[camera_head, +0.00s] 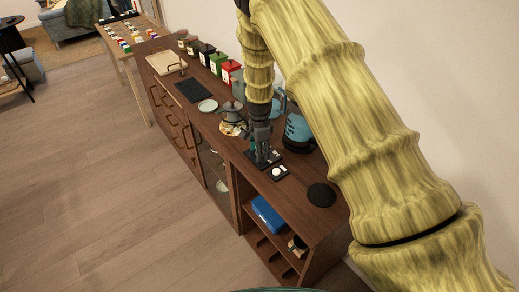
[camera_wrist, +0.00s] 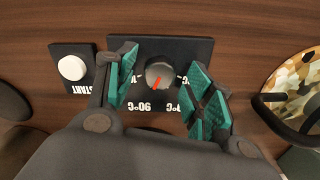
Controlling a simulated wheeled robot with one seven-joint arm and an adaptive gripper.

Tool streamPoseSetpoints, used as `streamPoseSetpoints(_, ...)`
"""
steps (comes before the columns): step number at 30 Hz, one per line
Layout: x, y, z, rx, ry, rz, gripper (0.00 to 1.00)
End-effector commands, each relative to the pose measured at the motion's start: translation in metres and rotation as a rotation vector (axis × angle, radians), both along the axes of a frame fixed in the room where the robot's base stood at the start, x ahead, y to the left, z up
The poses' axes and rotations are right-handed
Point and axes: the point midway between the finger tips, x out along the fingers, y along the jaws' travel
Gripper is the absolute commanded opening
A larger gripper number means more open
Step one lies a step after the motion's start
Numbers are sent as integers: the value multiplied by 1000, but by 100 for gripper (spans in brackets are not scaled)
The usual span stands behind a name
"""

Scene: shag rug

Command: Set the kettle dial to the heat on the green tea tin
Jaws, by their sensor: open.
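The grey dial (camera_wrist: 160,75) with a red pointer sits on a black panel (camera_wrist: 200,48) in the wrist view. The pointer aims down and left, towards the upside-down "90°C" label (camera_wrist: 137,106). Other heat labels are partly hidden by my fingers. My gripper (camera_wrist: 166,88) is open, its teal fingertips on either side of the dial with gaps visible. In the head view my gripper (camera_head: 262,156) is low over the panel. A blue kettle (camera_head: 297,130) stands behind it, partly hidden. The green tin (camera_head: 217,63) stands farther along the cabinet; its label is too small to read.
A white START button (camera_wrist: 73,67) is left of the panel in the wrist view. A camouflage-patterned round thing (camera_wrist: 300,92) is at right. In the head view a teapot (camera_head: 231,113), a red tin (camera_head: 230,72) and a dark disc (camera_head: 321,195) stand on the cabinet (camera_head: 297,190).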

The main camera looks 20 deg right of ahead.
Motion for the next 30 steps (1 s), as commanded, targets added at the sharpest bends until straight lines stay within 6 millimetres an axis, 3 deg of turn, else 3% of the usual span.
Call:
streamPoseSetpoints(7,0,0,-1,0,0,0,51)
streamPoseSetpoints(12,0,0,0,0,0,0,20)
streamPoseSetpoints(15,0,0,0,0,0,0,7)
streamPoseSetpoints(30,0,0,-2,0,0,131,7)
